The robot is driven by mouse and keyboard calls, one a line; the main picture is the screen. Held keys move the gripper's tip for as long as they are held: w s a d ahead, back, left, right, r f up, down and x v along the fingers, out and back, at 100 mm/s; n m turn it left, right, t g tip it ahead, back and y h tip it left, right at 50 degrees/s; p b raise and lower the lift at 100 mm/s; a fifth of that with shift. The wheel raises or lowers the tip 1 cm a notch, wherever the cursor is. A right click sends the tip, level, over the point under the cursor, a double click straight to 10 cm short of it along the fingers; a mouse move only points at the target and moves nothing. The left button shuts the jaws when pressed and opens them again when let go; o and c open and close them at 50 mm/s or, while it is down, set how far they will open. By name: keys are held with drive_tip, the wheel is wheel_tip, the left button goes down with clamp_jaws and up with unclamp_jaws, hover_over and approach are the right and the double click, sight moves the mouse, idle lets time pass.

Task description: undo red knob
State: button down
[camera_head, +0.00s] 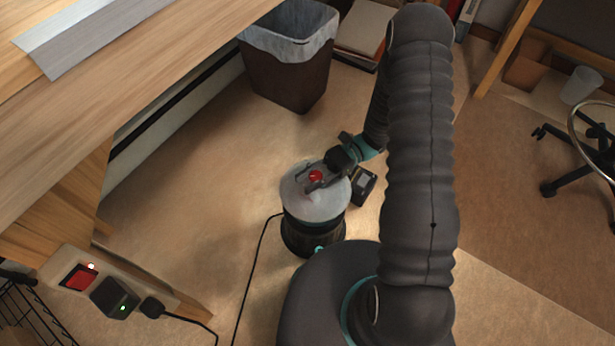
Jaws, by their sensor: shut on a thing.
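The red knob (316,176) sits on top of a round light-grey lid (325,208) of a dark cylindrical canister (312,236) on the floor. My gripper (314,178) reaches in from the upper right, with its fingers low over the lid and around the knob. It is shut on the red knob, and the fingers hide part of it. The canister stands upright, close to my base.
A wooden desk (90,120) fills the upper left. A power strip (110,285) with a red switch and cables lies lower left. A lined bin (288,80) stands behind the canister, and a wheeled chair (585,150) is at right. Floor left of the canister is mostly clear.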

drive_tip(key=n+g+h, duration=0.3)
drive_tip(key=g+h, duration=0.1)
drive_tip(key=n+g+h, duration=0.2)
drive_tip(key=shift+s+d+n, duration=0.3)
drive_tip(key=n+h, duration=0.1)
drive_tip(key=h, duration=0.1)
drive_tip(key=n+g+h, duration=0.1)
drive_tip(key=n+h, duration=0.1)
drive_tip(key=h, duration=0.1)
drive_tip(key=d+n+g+h, duration=0.1)
drive_tip(key=n+h, duration=0.1)
drive_tip(key=h, duration=0.1)
drive_tip(key=shift+s+b, duration=0.15)
drive_tip(key=shift+b, duration=0.15)
drive_tip(key=n+h, duration=0.2)
drive_tip(key=h, duration=0.1)
drive_tip(key=n+t+h, duration=0.1)
drive_tip(key=n+h, duration=0.1)
drive_tip(key=h, duration=0.1)
drive_tip(key=d+n+t+h, duration=0.1)
drive_tip(key=n+h, duration=0.1)
drive_tip(key=h, duration=0.2)
drive_tip(key=shift+r+n+p, duration=0.1)
drive_tip(key=shift+n+p, duration=0.2)
drive_tip(key=shift+n, duration=0.1)
drive_tip(key=n+t+h, duration=0.1)
drive_tip(key=t+h, duration=0.1)
drive_tip(key=n+t+h, duration=0.2)
drive_tip(key=w+d+n+t+h+p, duration=0.1)
drive_tip(key=n+t+h, duration=0.1)
